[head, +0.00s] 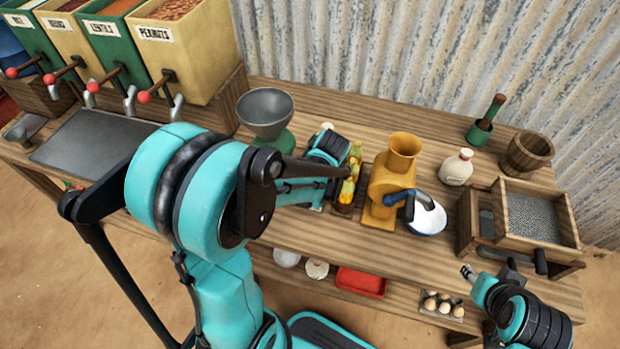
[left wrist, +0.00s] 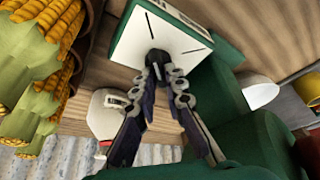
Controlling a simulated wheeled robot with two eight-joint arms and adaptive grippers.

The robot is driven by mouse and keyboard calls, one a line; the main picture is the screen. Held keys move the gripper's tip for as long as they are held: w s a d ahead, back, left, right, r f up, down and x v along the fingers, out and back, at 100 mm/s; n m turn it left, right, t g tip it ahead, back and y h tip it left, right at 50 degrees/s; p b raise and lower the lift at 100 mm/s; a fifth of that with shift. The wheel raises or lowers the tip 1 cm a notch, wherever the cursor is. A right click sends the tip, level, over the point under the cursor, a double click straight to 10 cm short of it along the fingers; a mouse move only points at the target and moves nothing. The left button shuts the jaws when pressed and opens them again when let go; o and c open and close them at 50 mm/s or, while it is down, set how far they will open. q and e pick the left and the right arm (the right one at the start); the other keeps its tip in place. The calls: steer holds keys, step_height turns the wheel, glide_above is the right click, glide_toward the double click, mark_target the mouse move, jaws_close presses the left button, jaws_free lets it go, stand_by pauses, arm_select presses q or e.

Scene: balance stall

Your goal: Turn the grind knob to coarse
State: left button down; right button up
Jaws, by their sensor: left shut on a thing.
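The grind knob (left wrist: 157,58) is a small dark knob on a white dial plate (left wrist: 128,42) with black tick lines, in the left wrist view. My left gripper (left wrist: 159,70) is shut on this knob, and its fingers cover part of it. I cannot tell which way the knob points. In the head view the green grinder with a grey funnel (head: 265,106) stands on the table, mostly behind my left arm. The left fingertips and the knob are hidden there. My right gripper (head: 468,272) is by the table's front right edge, apart from everything; its jaws are too small to judge.
A white jug (head: 456,168) and a wooden sieve box (head: 538,217) are farther right. Eggs (head: 442,303) and a red tray (head: 361,282) are on the lower shelf. Corn (left wrist: 30,80) shows at the left wrist view's left.

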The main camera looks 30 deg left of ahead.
arm_select(q)
steer(key=shift+m, duration=0.3)
steer(key=m, duration=0.2)
steer(key=m+t+h, duration=0.1)
steer(key=m, duration=0.1)
steer(key=shift+s+a+h, duration=0.15)
steer(key=shift+h, duration=0.15)
steer(key=shift+m+t+h, duration=0.4)
steer(key=shift+m+h, duration=0.3)
steer(key=shift+m, duration=1.4)
steer(key=c, duration=1.6)
jaws_free()
steer(key=v, duration=1.2)
steer(key=shift+s, duration=0.1)
